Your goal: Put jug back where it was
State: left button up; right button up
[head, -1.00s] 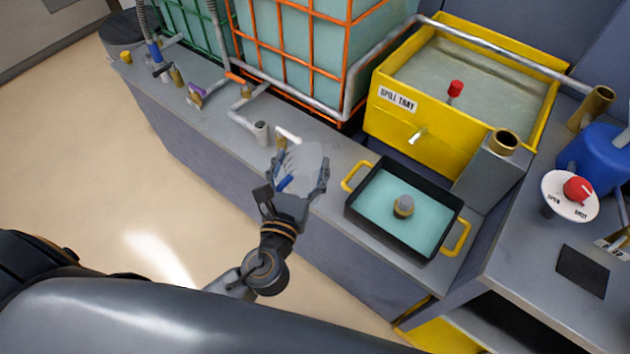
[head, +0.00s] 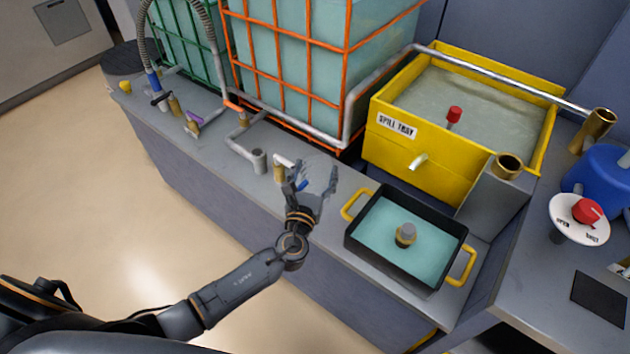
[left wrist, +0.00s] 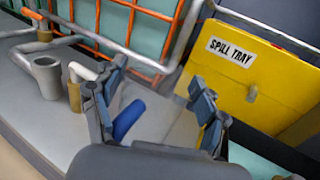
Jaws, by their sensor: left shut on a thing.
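The jug (head: 316,179) is clear, with a blue handle. It shows faintly between the fingers of my left gripper (head: 315,177) in the head view, over the counter front edge left of the black pan. In the left wrist view the blue handle (left wrist: 128,119) and the see-through jug body (left wrist: 160,112) lie between the two fingers. My left gripper is shut on the jug. The jug's base and whether it touches the counter are hard to tell. My right gripper is not in view.
A black pan (head: 352,238) with yellow handles, holding teal liquid, stands just right of the gripper. A yellow spill tray (head: 390,150) is behind it. Pipe outlets (head: 259,160) and an orange-caged tank (head: 287,55) stand at the left and back. Bare counter (head: 222,150) lies to the left.

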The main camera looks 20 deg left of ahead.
pick_arm(q)
notch_tip(320, 180, down, 3)
jog(key=shift+r, duration=0.15)
jog(key=o, duration=1.8)
jog(key=shift+s, duration=0.2)
jog(key=shift+s, duration=0.35)
jog(key=s, duration=0.7)
jog(key=s+d, duration=0.1)
jog(key=s, duration=0.3)
jog(key=shift+r+b, duration=0.1)
jog(key=shift+b, duration=0.3)
